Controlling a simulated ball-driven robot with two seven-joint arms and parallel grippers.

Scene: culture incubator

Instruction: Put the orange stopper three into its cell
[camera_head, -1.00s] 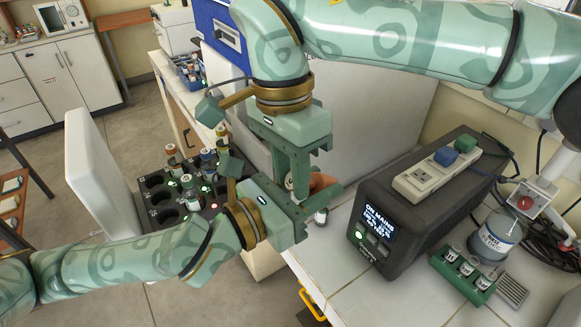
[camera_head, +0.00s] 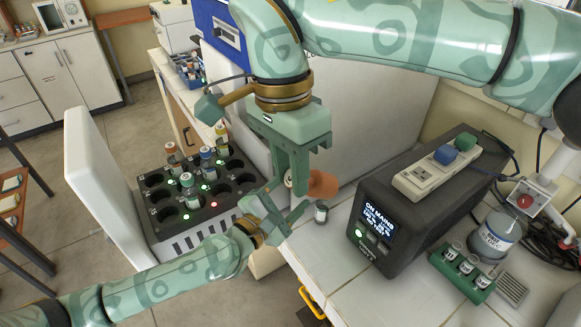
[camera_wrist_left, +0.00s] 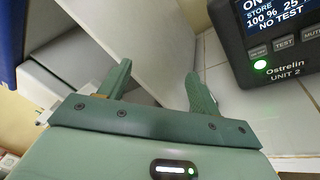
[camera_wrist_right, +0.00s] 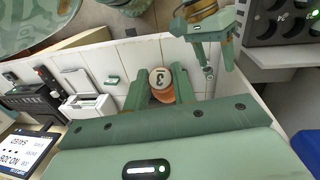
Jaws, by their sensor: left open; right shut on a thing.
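The orange stopper three (camera_head: 322,185) is held sideways in my right gripper (camera_head: 300,165). In the right wrist view its pale end marked 3 (camera_wrist_right: 160,77) sits between the fingers, with the orange body behind it. My left gripper (camera_head: 277,208) is open and empty, just below and left of the stopper and apart from it. Its empty fingers show in the left wrist view (camera_wrist_left: 158,75). The black cell block (camera_head: 158,208) stands at left, with several capped vials in some round cells and other cells empty. I cannot read the cell labels.
The dark Ostrelin unit (camera_head: 385,235) is to the right, with a green vial rack (camera_head: 462,272) beyond. A white open door (camera_head: 95,165) stands left of the block.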

